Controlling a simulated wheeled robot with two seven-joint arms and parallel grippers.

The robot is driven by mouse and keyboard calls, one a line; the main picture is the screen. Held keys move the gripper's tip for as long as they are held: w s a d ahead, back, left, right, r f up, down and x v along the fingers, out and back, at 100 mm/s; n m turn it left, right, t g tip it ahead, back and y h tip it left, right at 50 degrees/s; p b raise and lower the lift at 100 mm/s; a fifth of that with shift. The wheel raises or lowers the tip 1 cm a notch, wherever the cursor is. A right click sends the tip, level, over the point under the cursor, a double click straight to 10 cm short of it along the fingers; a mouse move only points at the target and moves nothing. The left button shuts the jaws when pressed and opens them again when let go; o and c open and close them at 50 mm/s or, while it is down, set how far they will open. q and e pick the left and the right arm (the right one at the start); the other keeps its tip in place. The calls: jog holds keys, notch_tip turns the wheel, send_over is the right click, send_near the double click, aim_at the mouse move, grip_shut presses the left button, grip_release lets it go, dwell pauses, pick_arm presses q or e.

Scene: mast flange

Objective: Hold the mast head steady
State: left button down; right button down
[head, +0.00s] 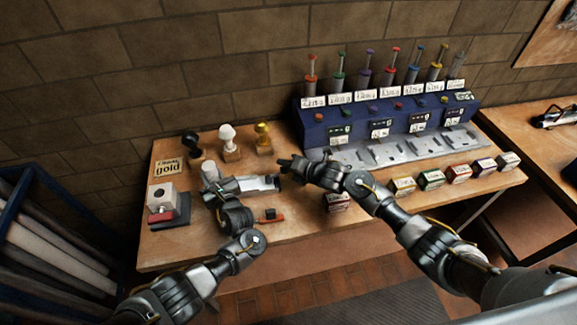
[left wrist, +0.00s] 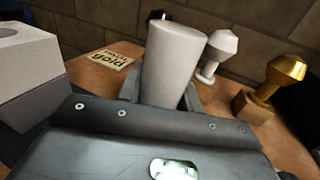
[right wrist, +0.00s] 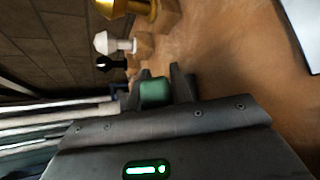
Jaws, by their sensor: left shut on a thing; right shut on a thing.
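A white cylinder (left wrist: 172,65) stands upright between the fingers of my left gripper (left wrist: 163,100); in the head view its top (head: 208,170) shows above the left hand. I cannot tell for sure whether it is the mast head. My right gripper (head: 284,162) reaches in from the right over the middle of the table. In the right wrist view its fingers are shut on a small green piece (right wrist: 155,93). The head view does not clearly show that piece. A silver part (head: 255,184) lies between the two hands in the head view.
Black (head: 191,143), white (head: 227,137) and gold (head: 263,134) knobs on wooden blocks stand behind the hands, near a "gold" sign (head: 167,168). A blue dispenser rack (head: 330,128) fills the back right. Small boxes (head: 431,179) line the front right. A white-topped device (head: 162,197) stands left.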

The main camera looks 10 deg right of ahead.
jog(key=a+r+n+h, duration=0.1)
jog(key=h, duration=0.1)
jog(key=a+r+n+h, duration=0.1)
jog(key=a+h, duration=0.1)
jog(key=a+r+n+h, duration=0.1)
jog(key=a+n+h, duration=0.1)
jog(key=shift+s+g, duration=0.15)
jog(key=shift+g, duration=0.15)
jog(key=shift+s+a+n+h, duration=0.1)
jog(key=shift+a+n+h, duration=0.3)
jog(key=shift+a+h, duration=0.5)
jog(key=shift+d, duration=0.15)
jog(key=c, duration=1.2)
grip_release()
jog(key=shift+c, duration=0.2)
jog(key=shift+r, duration=0.1)
